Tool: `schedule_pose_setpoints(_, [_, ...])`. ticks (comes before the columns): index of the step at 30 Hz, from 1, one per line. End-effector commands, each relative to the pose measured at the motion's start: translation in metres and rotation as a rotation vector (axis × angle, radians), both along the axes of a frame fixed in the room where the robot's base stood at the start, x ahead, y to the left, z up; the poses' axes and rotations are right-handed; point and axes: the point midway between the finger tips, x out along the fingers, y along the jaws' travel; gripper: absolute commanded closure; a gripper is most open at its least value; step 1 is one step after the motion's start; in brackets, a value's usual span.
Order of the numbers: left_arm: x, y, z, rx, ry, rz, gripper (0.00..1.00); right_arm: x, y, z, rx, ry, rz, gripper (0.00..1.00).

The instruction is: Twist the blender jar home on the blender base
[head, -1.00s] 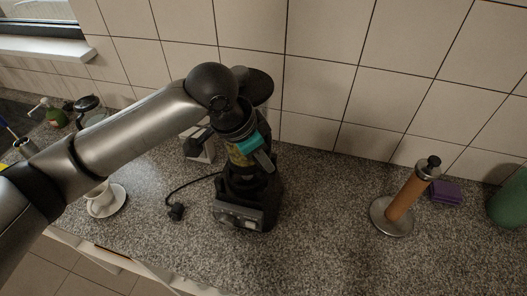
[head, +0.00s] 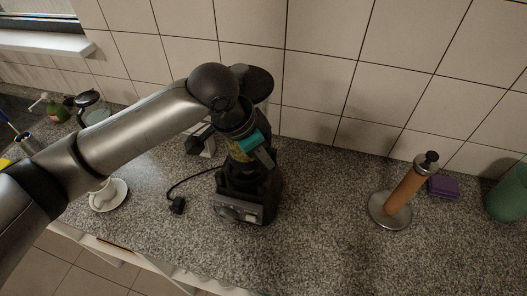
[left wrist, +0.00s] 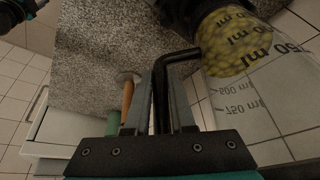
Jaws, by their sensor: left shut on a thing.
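The blender base (head: 240,208), dark with a grey front panel, stands upright on the counter. The clear blender jar (left wrist: 250,85), with volume marks and yellow-green round contents, sits at the base; its contents also show in the head view (head: 238,153). In the left wrist view the jar's lower end meets black parts (left wrist: 182,12). I cannot tell whether it is locked. A black disc, apparently the jar's lid (head: 258,82), shows behind my arm. My left gripper (head: 262,156) is shut on the jar's black handle (left wrist: 160,88). My arm hides much of the jar.
A plug (head: 177,205) on a black cord lies left of the base. A white cup and saucer (head: 118,196) stand farther left. An upright brown roll on a stand (head: 390,212), a purple block (head: 443,187) and a green container (head: 508,197) are at right. Counter between is clear.

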Motion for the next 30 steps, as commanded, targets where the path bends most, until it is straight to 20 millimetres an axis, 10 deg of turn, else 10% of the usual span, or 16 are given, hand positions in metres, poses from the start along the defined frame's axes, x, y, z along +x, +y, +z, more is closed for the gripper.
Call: schedule_pose_setpoints(30, [0.002, -0.001, -0.013, -0.005, -0.008, -0.002, 1.00, 0.001, 0.000, -0.004, 0.000, -0.001, 0.000, 0.50])
